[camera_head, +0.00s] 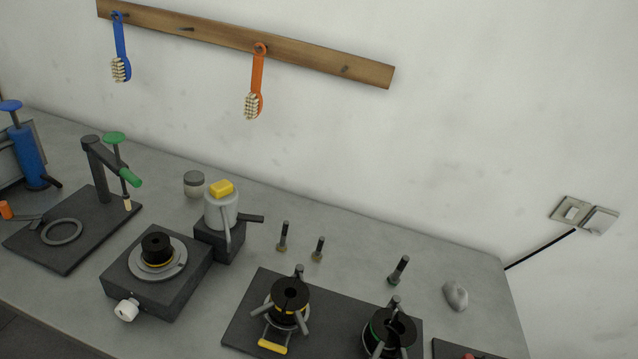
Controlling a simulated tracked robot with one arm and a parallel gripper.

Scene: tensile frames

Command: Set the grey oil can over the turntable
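What looks like the grey oil can (214,215) is a light grey cylinder with a yellow top and a thin grey bar down its front. It stands on or at a dark block on the grey bench. The turntable (135,281) appears to be the dark square box in front and to the left, with a round grey plate (178,262) on top. A black cylinder (157,246) with a yellow ring at its base sits on that plate. A white knob (127,309) is on the box's front. The can and plate are apart. My gripper is not in view.
A dark press stand (93,163) with green parts and a blue can (25,150) stand left. A small grey jar (194,183) is behind. Upright dark pins (283,237) and a dark board (246,318) with clamped rings lie right. Brushes hang from a wooden rail (215,32).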

